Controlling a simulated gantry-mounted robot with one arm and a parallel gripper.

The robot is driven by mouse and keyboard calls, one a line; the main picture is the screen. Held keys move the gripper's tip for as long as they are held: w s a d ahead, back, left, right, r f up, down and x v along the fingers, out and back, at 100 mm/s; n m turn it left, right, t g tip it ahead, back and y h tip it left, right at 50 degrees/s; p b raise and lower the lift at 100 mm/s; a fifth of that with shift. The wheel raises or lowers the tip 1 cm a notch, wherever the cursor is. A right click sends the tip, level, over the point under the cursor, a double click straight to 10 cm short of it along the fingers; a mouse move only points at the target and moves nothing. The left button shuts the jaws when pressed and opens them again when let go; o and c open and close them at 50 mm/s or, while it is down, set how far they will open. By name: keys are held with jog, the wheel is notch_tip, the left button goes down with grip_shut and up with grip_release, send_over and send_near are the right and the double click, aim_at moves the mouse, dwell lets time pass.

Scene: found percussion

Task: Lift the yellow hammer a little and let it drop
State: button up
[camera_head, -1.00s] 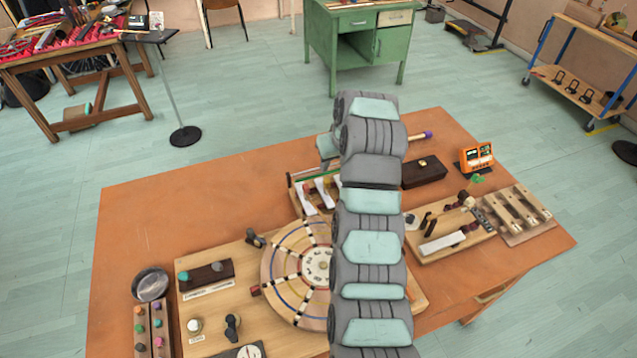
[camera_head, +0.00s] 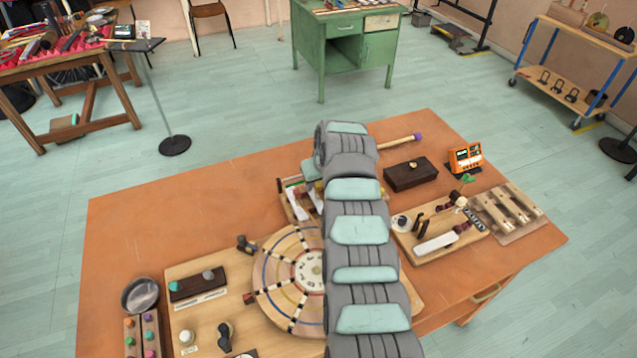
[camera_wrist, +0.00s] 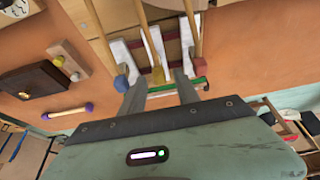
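In the wrist view the yellow hammer (camera_wrist: 158,74) is the middle one of three, on a thin wooden stick above a white bar. A blue hammer (camera_wrist: 121,84) is to its left and a red one (camera_wrist: 200,83) to its right. My gripper (camera_wrist: 159,80) is open, one finger on each side of the yellow hammer's head. I cannot tell whether the fingers touch it. In the head view my arm hides most of this hammer device; only a white bar (camera_head: 297,205) and its wooden edge show clearly, and the yellow hammer cannot be made out.
A green rod (camera_wrist: 165,90) runs across close to my fingers. An orange device (camera_head: 465,158) is beyond. A round wheel board (camera_head: 275,275) is nearer. The table's (camera_head: 160,220) left part is clear.

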jog(key=shift+f, duration=0.15)
jog(key=shift+c, duration=0.4)
grip_shut()
dwell(1.0)
